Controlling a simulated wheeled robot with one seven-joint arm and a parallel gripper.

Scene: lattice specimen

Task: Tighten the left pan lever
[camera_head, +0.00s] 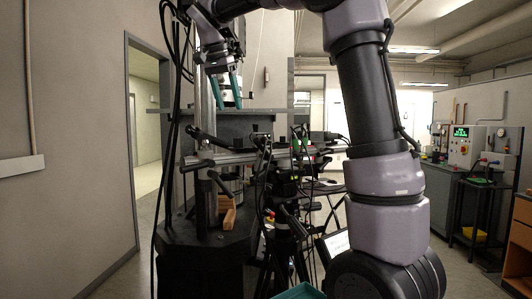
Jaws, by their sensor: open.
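My gripper (227,103) hangs at the upper left with its two teal fingers pointing down and spread apart, nothing between them. Below it, a dark test rig carries black lever-like handles. One black handle (206,138) slants down to the right at the left of the horizontal bar, beneath my gripper and apart from it. Another short dark handle (220,182) sits lower, near a metal cylinder. I cannot tell which one is the left pan lever, or whether it is tight.
A black tripod (291,225) with many cables stands right of the rig. A wooden block (228,213) rests on the rig's dark base. Loose black cables hang at the left. A bench with a control box (466,146) stands far right. Open floor shows through the left doorway.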

